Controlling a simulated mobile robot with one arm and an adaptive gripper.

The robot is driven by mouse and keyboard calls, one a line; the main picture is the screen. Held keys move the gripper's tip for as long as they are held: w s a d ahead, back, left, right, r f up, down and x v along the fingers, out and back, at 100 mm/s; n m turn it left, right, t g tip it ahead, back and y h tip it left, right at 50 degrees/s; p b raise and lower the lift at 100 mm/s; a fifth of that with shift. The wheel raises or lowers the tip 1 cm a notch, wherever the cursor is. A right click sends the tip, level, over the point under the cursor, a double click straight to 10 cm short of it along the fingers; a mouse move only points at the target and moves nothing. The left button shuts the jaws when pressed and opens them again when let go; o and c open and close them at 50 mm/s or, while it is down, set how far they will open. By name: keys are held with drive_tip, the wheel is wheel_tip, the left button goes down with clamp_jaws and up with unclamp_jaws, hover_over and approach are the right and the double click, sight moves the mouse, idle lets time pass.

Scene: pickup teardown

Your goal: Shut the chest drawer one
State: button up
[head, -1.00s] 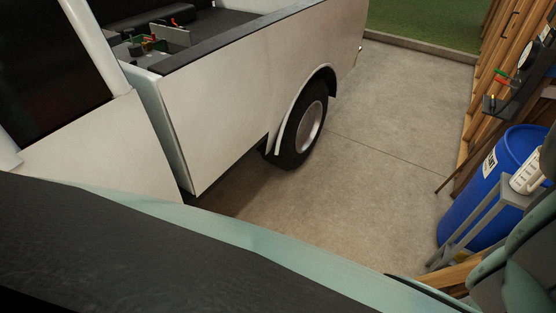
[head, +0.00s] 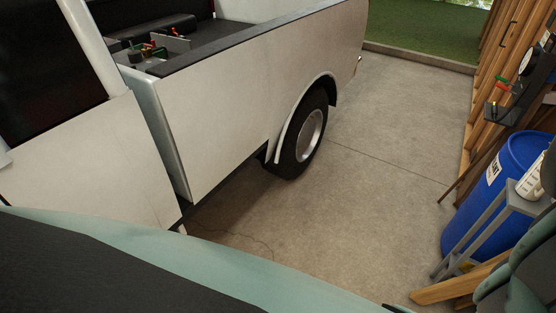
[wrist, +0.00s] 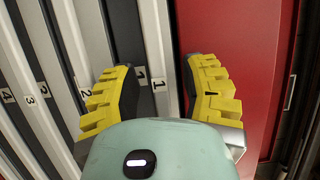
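The chest shows in the wrist view as a red panel (wrist: 245,75) on the right and several long metal drawer fronts with numbered labels on the left. Drawer one (wrist: 155,35) is the pale strip with label 1, closest to the red panel. I cannot tell how far it stands out. My gripper (wrist: 161,70) has its two yellow ridged fingers spread wide, with nothing seen between them but the drawer one front and a dark gap behind. Whether a finger touches the front is unclear. The head view shows neither the chest nor my gripper.
A white pickup (head: 215,115) stands at the left in the head view on a concrete floor (head: 390,140). The floor between is clear.

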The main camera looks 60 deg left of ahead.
drive_tip(key=v, duration=1.2)
idle(0.3)
idle(0.4)
